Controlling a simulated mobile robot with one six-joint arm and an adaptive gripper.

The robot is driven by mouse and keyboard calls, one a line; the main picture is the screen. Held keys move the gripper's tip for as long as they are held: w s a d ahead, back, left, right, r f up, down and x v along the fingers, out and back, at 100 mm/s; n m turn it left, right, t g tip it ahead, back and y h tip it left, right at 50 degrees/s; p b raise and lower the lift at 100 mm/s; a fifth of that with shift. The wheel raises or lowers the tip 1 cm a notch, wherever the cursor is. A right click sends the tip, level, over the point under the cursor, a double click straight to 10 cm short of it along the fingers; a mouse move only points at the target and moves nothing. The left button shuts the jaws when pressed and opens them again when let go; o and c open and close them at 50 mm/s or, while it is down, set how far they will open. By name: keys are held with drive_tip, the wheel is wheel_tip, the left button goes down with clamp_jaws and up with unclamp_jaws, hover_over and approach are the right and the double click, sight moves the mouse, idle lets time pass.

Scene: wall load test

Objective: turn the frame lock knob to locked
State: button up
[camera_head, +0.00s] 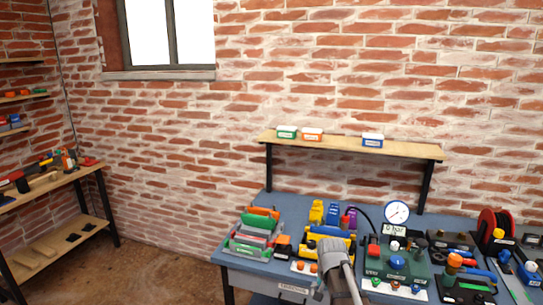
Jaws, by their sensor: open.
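I cannot pick out the frame lock knob for certain, because the labels are too small to read. A green panel (420,283) on the bench carries a blue knob (397,262) and several smaller coloured controls. Left of it, a yellow and black fixture (312,237) is partly covered by my grey arm. My gripper (328,246) is at the far end of this arm, over the fixture and left of the green panel. It is open, and its fingertips are hard to make out. I see nothing held in it.
The blue-topped workbench (236,252) is crowded. A round gauge (397,213) stands behind the panel. A red reel (493,226) is at right, and green and red parts (250,238) lie at left. A raised shelf (340,146) with small boxes runs behind.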

drive_tip(key=s+f+n+b, duration=0.2)
drive_tip(key=s+n, duration=0.3)
drive_tip(key=s, duration=0.6)
drive_tip(key=shift+s+f, duration=0.3)
drive_tip(key=shift+f, duration=0.3)
